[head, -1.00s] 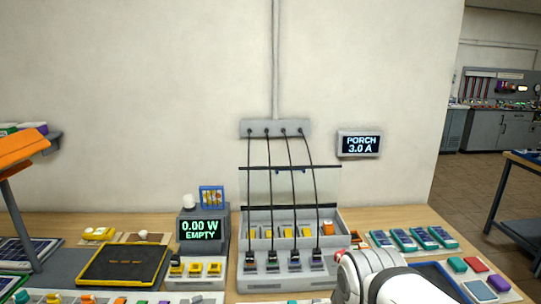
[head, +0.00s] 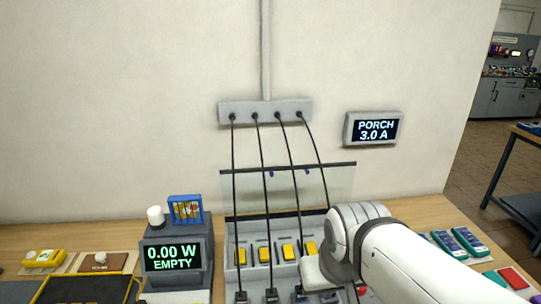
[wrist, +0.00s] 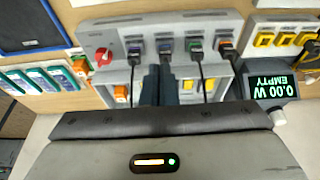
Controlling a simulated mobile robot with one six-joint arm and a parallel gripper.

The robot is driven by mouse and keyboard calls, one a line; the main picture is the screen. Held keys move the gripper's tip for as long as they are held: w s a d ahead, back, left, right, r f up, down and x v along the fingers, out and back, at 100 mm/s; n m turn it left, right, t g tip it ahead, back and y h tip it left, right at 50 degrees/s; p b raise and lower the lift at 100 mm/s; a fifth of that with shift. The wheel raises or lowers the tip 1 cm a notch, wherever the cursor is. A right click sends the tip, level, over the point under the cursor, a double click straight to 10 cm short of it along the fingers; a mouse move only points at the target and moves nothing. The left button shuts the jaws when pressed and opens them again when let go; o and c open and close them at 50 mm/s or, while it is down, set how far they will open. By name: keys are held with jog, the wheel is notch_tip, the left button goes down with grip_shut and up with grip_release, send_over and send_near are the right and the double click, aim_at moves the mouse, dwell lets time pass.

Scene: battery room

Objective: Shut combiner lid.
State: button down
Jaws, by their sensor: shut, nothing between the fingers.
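The combiner (head: 231,277) is a grey box on the bench with a row of yellow switches inside. Its clear lid (head: 287,187) stands open and upright behind the box, with a dark strip along its top edge. Four black cables hang in front of the lid. In the head view my arm covers the box's right end and my fingertips cannot be made out. In the wrist view my gripper (wrist: 159,83) is shut and empty, its fingers over the combiner (wrist: 130,77) between the cable plugs. The lid cannot be made out there.
Black cables run from a grey wall strip (head: 265,112) down to coloured plugs (wrist: 166,47) at the box's front. A red knob (wrist: 103,57) sits beside the plugs. A meter reading 0.00 W (head: 172,257) stands left of the box. A PORCH display (head: 373,128) hangs on the wall.

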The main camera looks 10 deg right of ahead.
jog(key=shift+s, duration=0.1)
jog(key=w+r+t, duration=0.1)
jog(key=w+r, duration=0.3)
jog(key=w, duration=1)
jog(key=w+r+t+b, duration=0.1)
jog(key=w+r, duration=0.3)
jog(key=w, duration=0.9)
jog(key=w+r+t, duration=0.1)
jog(key=w+r, duration=0.3)
jog(key=w, duration=1)
notch_tip(320, 180, down, 9)
jog(key=w+p, duration=0.2)
jog(key=p, duration=0.1)
jog(key=shift+w, duration=0.15)
